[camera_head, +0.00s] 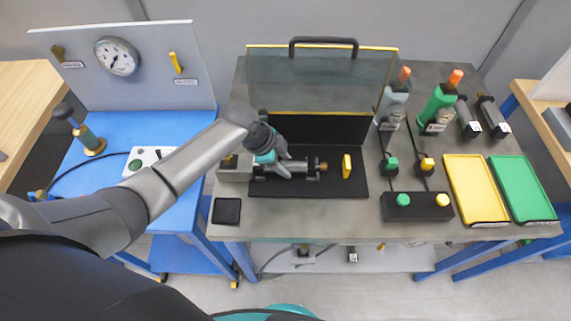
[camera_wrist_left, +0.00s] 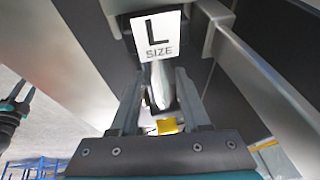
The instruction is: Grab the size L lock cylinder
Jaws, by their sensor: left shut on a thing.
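The left gripper (camera_head: 284,167) reaches down over the black mat (camera_head: 310,188) on the grey workbench. In the left wrist view, the left gripper (camera_wrist_left: 160,105) is shut on a shiny metal cylinder, the lock cylinder (camera_wrist_left: 158,82). A white tag reading "L SIZE" (camera_wrist_left: 156,37) is just beyond the fingers. In the head view the gripper hides much of the held part. I cannot tell whether the cylinder is lifted or still rests in its place.
A clear cover with a black handle (camera_head: 323,42) stands open behind the mat. A yellow piece (camera_head: 347,166) stands to the right. Two dark cylinders with white labels (camera_head: 467,118), yellow (camera_head: 475,188) and green (camera_head: 522,188) trays and a button box (camera_head: 417,207) lie farther right.

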